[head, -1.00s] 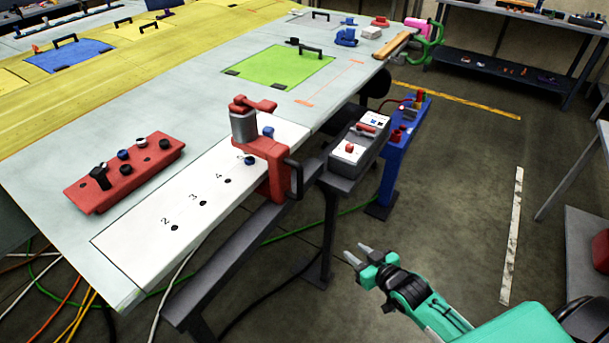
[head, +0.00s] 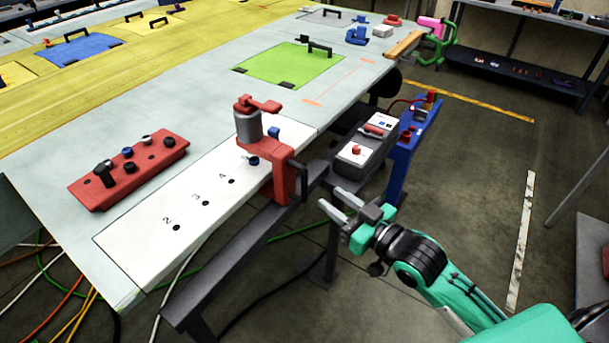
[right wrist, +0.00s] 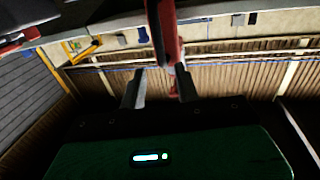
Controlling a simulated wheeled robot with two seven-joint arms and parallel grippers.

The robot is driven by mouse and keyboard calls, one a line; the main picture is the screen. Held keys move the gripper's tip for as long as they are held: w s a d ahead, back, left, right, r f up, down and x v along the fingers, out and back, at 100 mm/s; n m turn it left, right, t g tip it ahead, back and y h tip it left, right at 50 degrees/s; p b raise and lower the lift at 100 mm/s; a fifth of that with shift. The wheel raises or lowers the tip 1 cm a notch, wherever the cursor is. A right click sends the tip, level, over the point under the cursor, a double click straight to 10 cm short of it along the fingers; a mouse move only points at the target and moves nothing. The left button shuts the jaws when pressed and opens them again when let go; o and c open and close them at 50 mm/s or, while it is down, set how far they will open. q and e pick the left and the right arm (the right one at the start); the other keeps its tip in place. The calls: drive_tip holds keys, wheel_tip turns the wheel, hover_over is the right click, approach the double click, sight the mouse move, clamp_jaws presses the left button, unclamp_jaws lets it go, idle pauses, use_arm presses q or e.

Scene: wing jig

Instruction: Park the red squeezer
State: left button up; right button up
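The red squeezer (head: 279,165), with a grey cylinder on top and a red arm, stands upright at the edge of the white numbered strip (head: 150,235). A dark handle is on its right side. My right gripper (head: 331,201) is open and empty, to the right of the squeezer and apart from it, fingers pointing toward it. In the right wrist view, a red part, seemingly the squeezer (right wrist: 165,35), shows ahead of the two spread fingers (right wrist: 160,88). My left gripper is not in view.
A grey rail (head: 240,245) runs along the table edge below the strip. A grey box with a red button (head: 357,155) and a blue stand (head: 407,150) are behind my gripper. A red block with knobs (head: 130,170) lies on the panel. The floor at right is open.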

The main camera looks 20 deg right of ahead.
sight(306, 180)
drive_tip(key=p+x, duration=0.2)
drive_tip(key=x, duration=0.6)
drive_tip(key=shift+r, duration=0.15)
drive_tip(key=shift+x, duration=0.85)
clamp_jaws()
